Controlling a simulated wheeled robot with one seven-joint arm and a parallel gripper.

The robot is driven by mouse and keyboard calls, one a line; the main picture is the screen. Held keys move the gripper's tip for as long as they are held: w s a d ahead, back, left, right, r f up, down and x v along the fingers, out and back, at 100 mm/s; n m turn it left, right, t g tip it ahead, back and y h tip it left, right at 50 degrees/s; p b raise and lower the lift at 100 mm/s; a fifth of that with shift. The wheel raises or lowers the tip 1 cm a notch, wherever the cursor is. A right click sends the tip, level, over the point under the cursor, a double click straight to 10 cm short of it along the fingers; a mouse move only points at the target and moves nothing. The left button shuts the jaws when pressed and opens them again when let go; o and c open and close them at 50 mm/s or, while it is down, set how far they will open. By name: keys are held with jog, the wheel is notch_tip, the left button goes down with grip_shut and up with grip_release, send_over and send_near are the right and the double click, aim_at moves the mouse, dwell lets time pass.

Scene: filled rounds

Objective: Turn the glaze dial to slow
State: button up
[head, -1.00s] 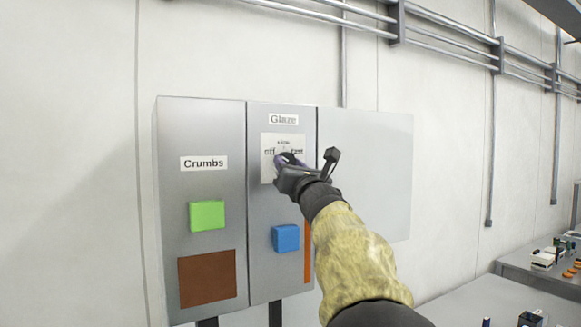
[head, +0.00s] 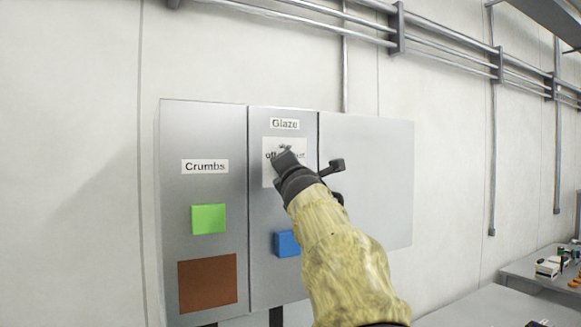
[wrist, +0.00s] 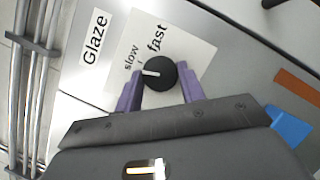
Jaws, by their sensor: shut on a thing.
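The glaze dial (wrist: 160,75) is a round black knob with a white pointer line, on a white plate (wrist: 117,75) below the Glaze label (wrist: 95,38). The plate reads "slow" (wrist: 131,57) and "fast" (wrist: 157,37) in the wrist view. The pointer aims left in that view, close to the slow mark but a little to the side away from "fast". The purple fingers of my gripper (wrist: 161,71) are shut on the dial, one on each side. In the head view my gripper (head: 284,160) covers the dial, and "off" shows to its left.
Below the dial is a blue button (head: 287,244), partly behind my arm. The Crumbs panel (head: 205,130) at left has a green button (head: 208,219) and a brown square (head: 207,283). A blank grey panel (head: 375,180) is at right. Pipes (head: 450,55) run along the wall above.

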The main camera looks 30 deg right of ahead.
jog(key=shift+r+m+g+p, duration=0.15)
jog(key=shift+m+g+p, duration=0.65)
jog(key=shift+m, duration=0.9)
jog(key=o, duration=1)
jog(key=shift+w, duration=0.1)
jog(key=b+v, duration=0.2)
jog(key=v, duration=0.3)
jog(key=b+v, duration=0.3)
jog(key=v, duration=0.3)
jog(key=b+v, duration=0.3)
jog(key=v, duration=0.3)
jog(key=shift+a+f, duration=0.2)
jog(key=shift+f, duration=0.1)
